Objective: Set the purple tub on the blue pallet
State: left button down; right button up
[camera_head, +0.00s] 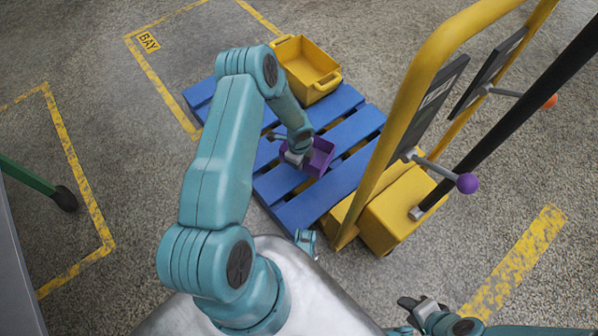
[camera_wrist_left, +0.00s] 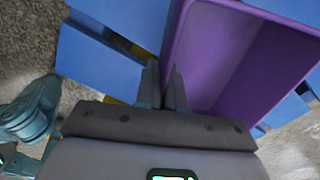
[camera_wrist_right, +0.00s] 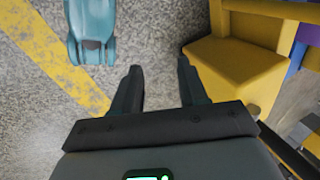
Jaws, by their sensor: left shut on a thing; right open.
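The purple tub (camera_head: 319,158) is over the middle of the blue pallet (camera_head: 349,180) in the head view. I cannot tell whether its base touches the slats. My left gripper (camera_head: 297,156) reaches down from the left and is shut on the tub's near-left wall. The left wrist view shows the fingers (camera_wrist_left: 164,80) at the wall of the tub (camera_wrist_left: 230,50), with blue slats (camera_wrist_left: 100,50) below. The tub looks empty. My right gripper (camera_head: 415,304) is open and empty, low at the right; its fingers (camera_wrist_right: 160,78) are apart above the floor.
A yellow tub (camera_head: 306,68) stands on the pallet's far end. A yellow-framed stand (camera_head: 415,85) with a yellow base (camera_head: 400,215), panels and a purple-knobbed lever (camera_head: 467,183) rises beside the pallet on the right. A green pole (camera_head: 28,177) is at far left.

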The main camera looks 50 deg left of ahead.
pick_arm(q)
jog(key=shift+f+b, duration=0.9)
jog(key=shift+f, duration=1.7)
pick_arm(e)
jog(key=shift+w+d+f+t, duration=0.15)
jog(key=shift+w+f, duration=0.2)
jog(key=shift+f, duration=0.2)
jog(key=shift+w+f+t, duration=0.15)
jog(key=shift+w+f, duration=0.15)
jog(key=shift+f, duration=0.2)
pick_arm(q)
jog(key=shift+f, duration=0.15)
jog(key=c, duration=1.2)
grip_release()
jog(key=shift+c, duration=0.2)
pick_arm(e)
jog(key=shift+w+f, duration=0.1)
jog(key=shift+f, duration=0.05)
